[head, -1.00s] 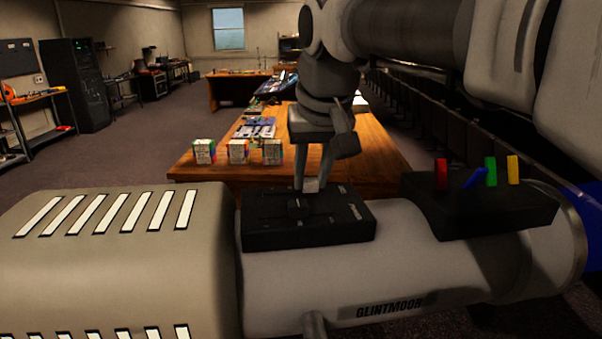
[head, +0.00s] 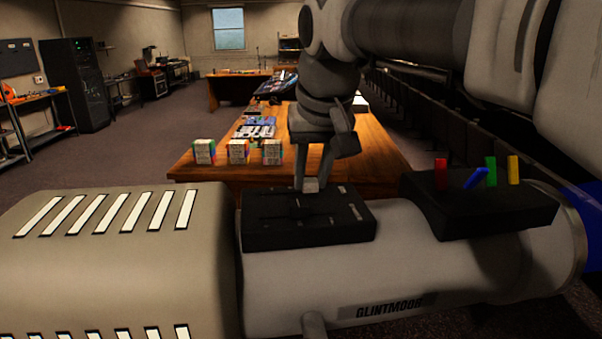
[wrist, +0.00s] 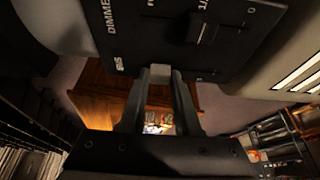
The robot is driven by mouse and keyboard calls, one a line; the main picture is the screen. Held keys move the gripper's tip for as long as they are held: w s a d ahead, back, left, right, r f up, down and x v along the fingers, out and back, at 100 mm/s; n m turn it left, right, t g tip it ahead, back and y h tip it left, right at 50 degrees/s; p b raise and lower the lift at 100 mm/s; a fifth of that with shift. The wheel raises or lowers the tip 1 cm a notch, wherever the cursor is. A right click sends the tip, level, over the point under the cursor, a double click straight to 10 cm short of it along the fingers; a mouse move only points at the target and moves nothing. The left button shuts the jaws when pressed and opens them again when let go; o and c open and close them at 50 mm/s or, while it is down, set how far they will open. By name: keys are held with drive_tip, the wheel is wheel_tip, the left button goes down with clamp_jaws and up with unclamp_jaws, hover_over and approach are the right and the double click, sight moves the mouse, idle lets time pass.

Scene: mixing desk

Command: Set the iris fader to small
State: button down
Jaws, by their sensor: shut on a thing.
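A black fader panel (head: 335,228) sits on top of the white lamp body in the head view. In the wrist view the panel (wrist: 235,45) fills the upper middle, with DIMMER and IRIS lettering at its left side. My gripper (head: 311,188) reaches down to the panel's far edge. In the wrist view its fingers (wrist: 160,76) are closed around a small grey block, the iris fader (wrist: 160,71), in the row by the IRIS lettering. A black knob (wrist: 205,29) of another fader stands apart from the fingers. The fader's exact place along its slot is hard to tell.
A black box (head: 490,212) with red, blue, green and yellow levers sits on the lamp to the right. A vented beige housing (head: 110,260) is at left. A wooden table (head: 370,155) with several small colourful boxes stands behind.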

drive_tip(key=a, duration=0.4)
drive_tip(key=s+a, duration=0.1)
drive_tip(key=a, duration=0.1)
drive_tip(key=c, duration=0.6)
unclamp_jaws()
drive_tip(key=p+v, duration=0.1)
drive_tip(key=v, duration=1.6)
drive_tip(key=shift+s+r+p, duration=0.2)
drive_tip(key=shift+s+p, duration=0.05)
drive_tip(key=shift+p, duration=0.05)
drive_tip(key=shift+d, duration=0.1)
